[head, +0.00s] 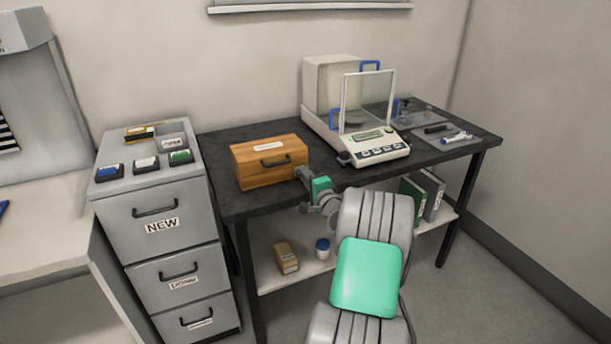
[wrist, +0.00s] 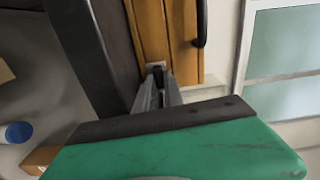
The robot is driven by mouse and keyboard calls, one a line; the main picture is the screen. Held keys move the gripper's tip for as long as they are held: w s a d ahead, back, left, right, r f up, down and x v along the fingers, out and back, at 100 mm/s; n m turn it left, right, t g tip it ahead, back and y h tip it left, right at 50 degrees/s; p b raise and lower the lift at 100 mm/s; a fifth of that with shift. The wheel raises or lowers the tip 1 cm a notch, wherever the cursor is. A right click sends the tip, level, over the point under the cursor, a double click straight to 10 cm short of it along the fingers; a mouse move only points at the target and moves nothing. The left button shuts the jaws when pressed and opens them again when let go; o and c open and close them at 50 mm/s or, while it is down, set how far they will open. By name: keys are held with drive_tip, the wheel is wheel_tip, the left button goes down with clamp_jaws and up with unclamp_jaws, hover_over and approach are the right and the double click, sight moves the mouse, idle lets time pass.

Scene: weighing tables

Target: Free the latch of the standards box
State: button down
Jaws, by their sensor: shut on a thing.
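The standards box (head: 270,163) is a wooden box with a dark handle and a white label, closed, on the left part of the dark table. My gripper (head: 301,175) is at the box's right front corner in the head view. In the wrist view the box (wrist: 180,25) fills the top middle, with its dark handle at its right. There my gripper's fingers (wrist: 158,78) reach the box's edge and are shut on a small metal piece there, which looks like the latch (wrist: 156,66). The fingers hide most of that piece.
The dark table (head: 225,205) also bears a balance (head: 375,145) with its glass door frame, to the right of the box. A grey drawer cabinet (head: 160,220) stands to the left. A shelf below holds a small box (head: 286,258) and a blue-lidded jar (head: 323,249).

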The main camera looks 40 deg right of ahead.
idle(0.3)
drive_tip(key=c, duration=1.4)
unclamp_jaws()
drive_tip(key=shift+c, duration=0.2)
drive_tip(key=shift+f, duration=0.1)
